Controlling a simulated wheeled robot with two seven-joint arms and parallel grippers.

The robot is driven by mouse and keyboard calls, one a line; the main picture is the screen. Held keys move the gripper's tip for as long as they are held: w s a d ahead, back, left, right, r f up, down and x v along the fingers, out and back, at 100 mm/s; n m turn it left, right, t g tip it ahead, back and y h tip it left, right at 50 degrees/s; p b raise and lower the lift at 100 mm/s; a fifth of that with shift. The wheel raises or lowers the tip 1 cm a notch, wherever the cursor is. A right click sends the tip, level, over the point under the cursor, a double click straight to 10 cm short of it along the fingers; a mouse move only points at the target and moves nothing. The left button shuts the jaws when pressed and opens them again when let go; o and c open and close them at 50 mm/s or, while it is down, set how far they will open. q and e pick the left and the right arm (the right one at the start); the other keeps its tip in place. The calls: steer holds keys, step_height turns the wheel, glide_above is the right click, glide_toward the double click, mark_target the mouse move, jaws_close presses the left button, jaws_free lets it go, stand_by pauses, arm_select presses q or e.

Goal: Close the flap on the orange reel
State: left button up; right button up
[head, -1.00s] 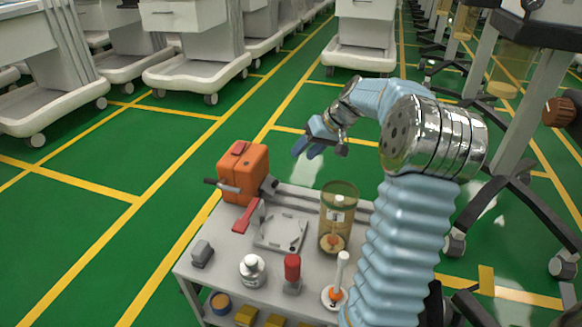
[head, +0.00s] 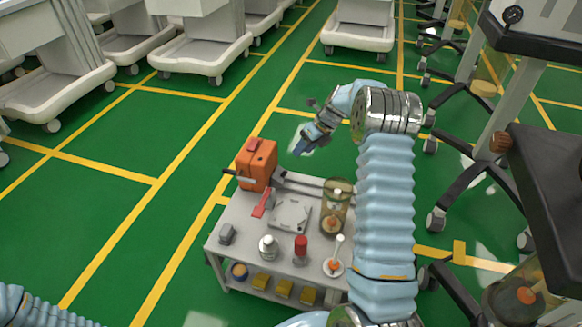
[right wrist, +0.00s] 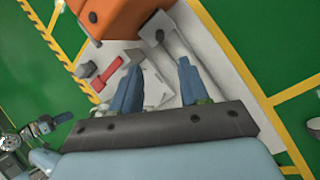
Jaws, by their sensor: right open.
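The orange reel (head: 257,172) is a boxy orange case at the back left corner of the grey cart. A small red flap-like piece (head: 254,144) shows on its top; I cannot tell its exact angle. Dark fittings stick out on both sides. My right gripper (head: 299,146) is open and empty, to the right of the reel and apart from it. In the right wrist view, the orange reel (right wrist: 112,14) lies beyond and left of the open blue fingers. What seems to be my left gripper (right wrist: 52,120) shows small at that view's left; its jaws are unclear.
The cart top (head: 240,212) also holds a red-handled lever (head: 262,204), a square plate (head: 291,213), a clear amber cylinder (head: 335,208), a white bottle (head: 268,247) and a red-topped item (head: 301,250). Green floor lies open left of the cart. Dark-legged stands fill the right.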

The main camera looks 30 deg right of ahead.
mark_target(281, 173)
steer(key=x, duration=1.3)
steer(key=shift+d+f, duration=0.1)
steer(key=shift+f, duration=0.05)
jaws_close()
